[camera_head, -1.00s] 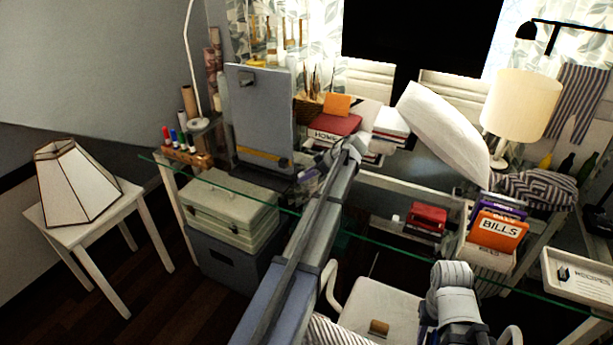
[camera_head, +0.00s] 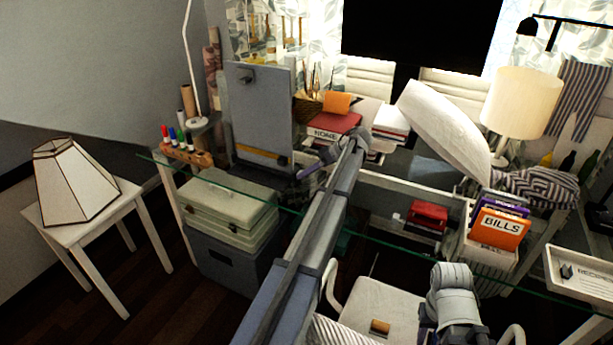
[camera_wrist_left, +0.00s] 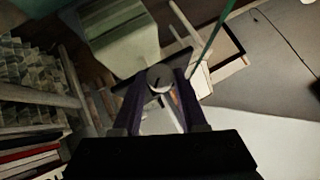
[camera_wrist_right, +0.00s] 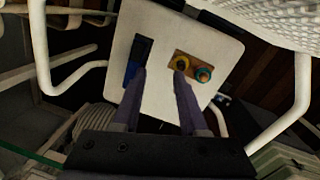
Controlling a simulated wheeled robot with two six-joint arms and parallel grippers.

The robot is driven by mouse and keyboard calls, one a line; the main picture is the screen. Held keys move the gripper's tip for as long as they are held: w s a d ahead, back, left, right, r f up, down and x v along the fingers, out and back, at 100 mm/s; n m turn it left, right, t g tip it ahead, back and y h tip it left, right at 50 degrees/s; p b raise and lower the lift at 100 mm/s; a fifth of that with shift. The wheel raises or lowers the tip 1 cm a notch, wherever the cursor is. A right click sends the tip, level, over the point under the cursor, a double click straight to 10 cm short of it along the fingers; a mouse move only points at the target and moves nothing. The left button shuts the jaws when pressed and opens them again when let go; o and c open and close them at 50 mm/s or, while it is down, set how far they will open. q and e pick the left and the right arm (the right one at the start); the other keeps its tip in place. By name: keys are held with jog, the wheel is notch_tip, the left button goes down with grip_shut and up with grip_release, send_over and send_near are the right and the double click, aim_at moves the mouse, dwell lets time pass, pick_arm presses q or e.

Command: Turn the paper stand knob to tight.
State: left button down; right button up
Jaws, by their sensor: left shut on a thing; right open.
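The paper stand (camera_head: 262,105) is a grey upright board with a clip at its top and a yellow strip near its foot, at the back left of the glass desk. My left gripper (camera_head: 308,172) is at its lower right side; the fingers are small there. In the left wrist view, my left gripper (camera_wrist_left: 160,92) is shut on a round grey knob (camera_wrist_left: 159,76) with a dark mark on its face. Part of the grey board (camera_wrist_left: 285,35) shows at the right. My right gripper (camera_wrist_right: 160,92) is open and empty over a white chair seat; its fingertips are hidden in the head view.
Markers in a wooden holder (camera_head: 185,152) stand left of the paper stand. The chair seat (camera_head: 375,305) is below the desk edge.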

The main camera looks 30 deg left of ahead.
pick_arm(q)
jog(key=shift+w+f+m+g+b, duration=0.15)
jog(key=shift+m+g+b, duration=0.3)
jog(key=shift+g, duration=0.25)
jog(key=shift+c, duration=2.2)
grip_release()
jog(key=p+v, duration=0.4)
jog(key=v, duration=0.3)
jog(key=shift+w+d+r, duration=0.15)
jog(key=shift+w+r, duration=0.05)
jog(key=shift+r, duration=0.05)
jog(key=shift+d, duration=0.15)
jog(key=shift+c, duration=0.4)
